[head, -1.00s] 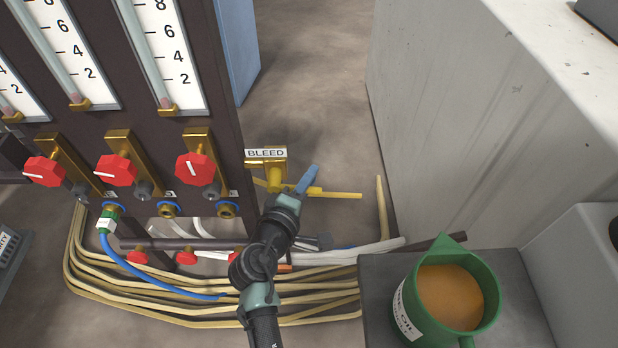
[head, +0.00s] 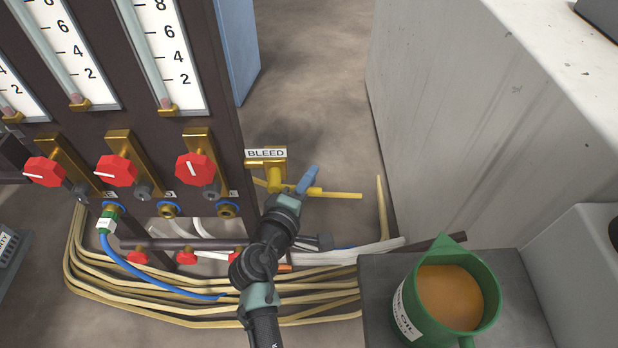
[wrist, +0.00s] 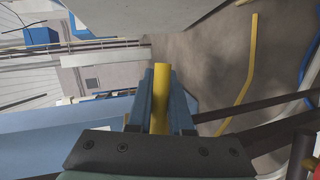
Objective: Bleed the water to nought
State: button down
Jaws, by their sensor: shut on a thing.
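The brass bleed valve (head: 275,172) sits at the right edge of the dark panel, under a white BLEED label (head: 265,153). A yellow lever (head: 338,195) reaches right from it, roughly level. My gripper (head: 306,182) is at the valve, with one blue finger showing. In the wrist view my gripper (wrist: 161,95) is shut on the yellow lever (wrist: 161,82), which stands between its two fingers. Gauge tubes with scales (head: 184,55) stand above on the panel. The right tube shows reddish only near its bottom, below the 2 mark.
Red knobs (head: 194,168) line the panel below the gauges. A blue hose (head: 150,268) with a green fitting hangs from the panel. Yellow pipes (head: 150,303) run low beneath my arm. A green jug (head: 407,320) of brown liquid stands at the right.

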jog(key=shift+a+f+m+g+y+p, duration=0.15)
jog(key=shift+a+f+m+y+p, duration=0.35)
jog(key=shift+f+m+y+p, duration=0.35)
jog(key=shift+a+f+m+g+y+p, duration=0.2)
jog(key=shift+a+f+m+y+p, duration=0.4)
jog(key=shift+m, duration=0.4)
jog(key=shift+a+f+m+g+y+p, duration=0.15)
jog(key=shift+a+f+m+y+p, duration=0.4)
jog(key=shift+m+y+p, duration=0.35)
jog(key=c, duration=0.8)
grip_release()
jog(key=shift+d, duration=0.1)
jog(key=shift+c, duration=0.2)
jog(key=shift+s, duration=0.1)
jog(key=p+v, duration=0.4)
jog(key=v, duration=0.9)
jog(key=shift+p, duration=0.3)
